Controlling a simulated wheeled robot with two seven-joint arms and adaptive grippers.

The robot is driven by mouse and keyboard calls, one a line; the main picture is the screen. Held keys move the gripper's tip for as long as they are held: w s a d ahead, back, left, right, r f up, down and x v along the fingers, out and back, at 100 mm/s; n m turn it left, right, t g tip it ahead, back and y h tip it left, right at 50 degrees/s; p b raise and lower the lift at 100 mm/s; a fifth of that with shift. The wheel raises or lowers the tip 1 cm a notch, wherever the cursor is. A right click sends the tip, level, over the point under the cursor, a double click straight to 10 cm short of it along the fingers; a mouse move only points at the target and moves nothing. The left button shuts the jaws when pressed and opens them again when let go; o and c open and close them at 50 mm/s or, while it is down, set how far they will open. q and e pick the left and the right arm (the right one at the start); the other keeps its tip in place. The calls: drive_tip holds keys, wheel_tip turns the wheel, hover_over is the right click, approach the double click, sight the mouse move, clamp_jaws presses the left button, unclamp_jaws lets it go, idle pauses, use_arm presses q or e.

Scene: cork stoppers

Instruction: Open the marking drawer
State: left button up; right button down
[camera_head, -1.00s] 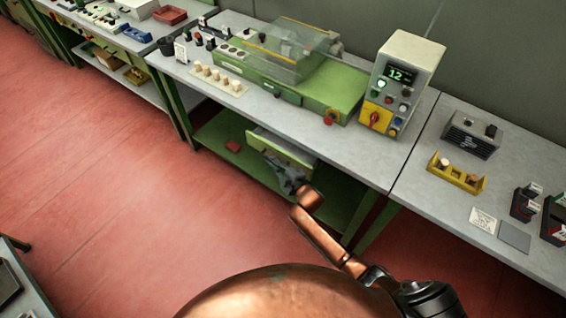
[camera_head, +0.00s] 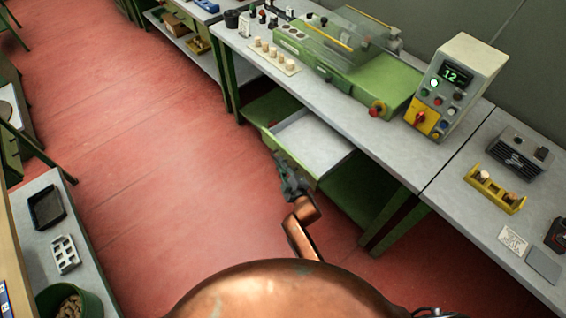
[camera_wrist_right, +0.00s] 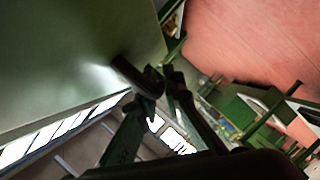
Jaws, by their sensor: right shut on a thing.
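The marking drawer (camera_head: 312,142) is a pale tray with a green front, under the workbench with the green machine. It is pulled well out, and its inside shows empty in the head view. My right gripper (camera_head: 284,168) is at the outer side of the drawer's front. In the right wrist view, its fingers (camera_wrist_right: 158,82) are shut around a dark bar-shaped handle (camera_wrist_right: 135,75) on the green drawer front (camera_wrist_right: 75,60). The fingers hide part of the handle. My left gripper is not in view.
Above the drawer, the bench carries the green machine (camera_head: 372,82), a control box (camera_head: 458,88) and a board of corks (camera_head: 274,57). A second table with a dark tray (camera_head: 46,206) stands at the lower left. Red floor between is clear.

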drive_tip(key=c, duration=2.3)
unclamp_jaws()
drive_tip(key=v, duration=1.2)
drive_tip(key=s+d+f+m+g+h, duration=0.15)
drive_tip(key=s+d+f, duration=0.25)
drive_tip(key=f, duration=0.6)
drive_tip(key=s+d+f+m+g+h, duration=0.1)
drive_tip(key=s+d+f+m+g, duration=0.15)
drive_tip(key=f, duration=0.75)
drive_tip(key=s+d+f+m+g+h, duration=0.1)
drive_tip(key=s+d+f, duration=0.3)
drive_tip(key=f, duration=0.5)
drive_tip(key=s+d+f+m+g, duration=0.2)
drive_tip(key=s+d+f, duration=0.2)
drive_tip(key=s+f, duration=0.45)
drive_tip(key=s+d+f+m+g, duration=0.2)
drive_tip(key=s+d+f, duration=0.3)
drive_tip(key=s+f, duration=0.3)
drive_tip(key=s+d+f+m+g, duration=0.1)
drive_tip(key=s+d+f, duration=0.1)
drive_tip(key=s, duration=0.7)
drive_tip(key=s+d+f+m+g+h, duration=0.1)
drive_tip(key=s+d+f+m+g, duration=0.1)
drive_tip(key=s, duration=0.8)
drive_tip(key=s+d+f+m+g+h, duration=0.1)
drive_tip(key=s+d+f, duration=0.3)
drive_tip(key=s, duration=0.6)
drive_tip(key=shift+s+m+g, duration=0.15)
drive_tip(key=shift+m+g, duration=0.35)
